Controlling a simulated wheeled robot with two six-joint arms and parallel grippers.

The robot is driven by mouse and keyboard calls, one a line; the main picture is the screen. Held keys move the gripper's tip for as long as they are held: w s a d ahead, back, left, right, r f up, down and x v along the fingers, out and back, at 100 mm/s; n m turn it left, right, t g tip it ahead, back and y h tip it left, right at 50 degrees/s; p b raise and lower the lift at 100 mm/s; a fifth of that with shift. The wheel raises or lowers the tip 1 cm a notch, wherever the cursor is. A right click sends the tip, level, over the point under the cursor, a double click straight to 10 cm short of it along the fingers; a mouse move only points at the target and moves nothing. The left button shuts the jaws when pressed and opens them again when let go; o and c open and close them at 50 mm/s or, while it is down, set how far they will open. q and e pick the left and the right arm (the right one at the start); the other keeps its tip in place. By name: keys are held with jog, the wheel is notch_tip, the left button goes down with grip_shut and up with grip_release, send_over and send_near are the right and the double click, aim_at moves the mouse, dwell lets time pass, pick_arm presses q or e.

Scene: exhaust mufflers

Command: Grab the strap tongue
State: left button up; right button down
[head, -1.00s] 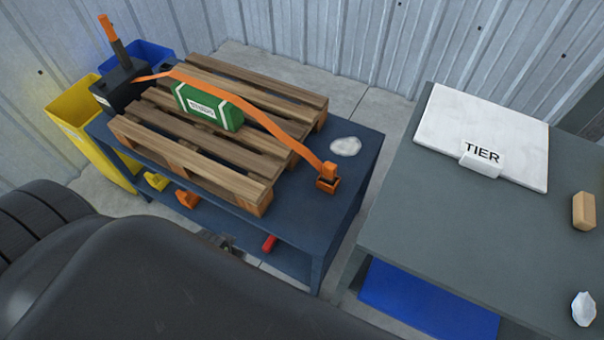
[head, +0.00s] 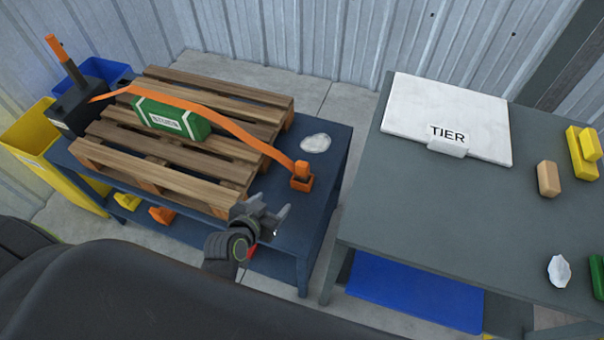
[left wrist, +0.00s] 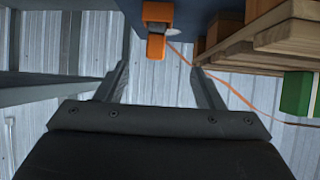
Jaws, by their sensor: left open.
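An orange strap (head: 222,118) runs from a black ratchet box with an orange handle (head: 74,103) across a green case (head: 171,118) on the wooden pallet. Its end, the orange strap tongue (head: 301,169), is at an orange bracket (head: 302,184) on the blue table's right part. The tongue also shows in the left wrist view (left wrist: 156,47), against the orange bracket (left wrist: 158,13). My left gripper (head: 270,208) is open and empty, in front of and below the tongue, apart from it. In the left wrist view the tongue lies ahead, roughly between the fingers (left wrist: 161,80). My right gripper is out of view.
The pallet (head: 150,178) fills most of the blue table (head: 325,165); a pale round patch (head: 316,143) lies behind the bracket. A grey table (head: 420,205) at right holds a white board marked TIER (head: 450,110) and several blocks. A gap separates both tables.

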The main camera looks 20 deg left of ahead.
pick_arm(q)
jog(key=w+d+t, duration=0.2)
jog(key=w, duration=0.1)
jog(key=b, duration=0.6)
send_near(304, 163)
jog(key=shift+n, duration=0.3)
jog(key=w+f, duration=0.4)
jog(key=w, duration=0.1)
jog(key=shift+w+f+b, duration=0.2)
jog(key=shift+w+b, duration=0.45)
jog(key=shift+b, duration=0.05)
jog(key=b+x, duration=0.2)
jog(key=b, duration=0.1)
jog(key=shift+w+d+f, duration=0.1)
jog(key=shift+w+d, duration=0.05)
jog(key=shift+w, duration=0.2)
jog(key=shift+w+f+b, duration=0.25)
jog(key=shift+w+b, duration=0.4)
jog(key=shift+w, duration=0.25)
jog(key=shift+r, duration=0.1)
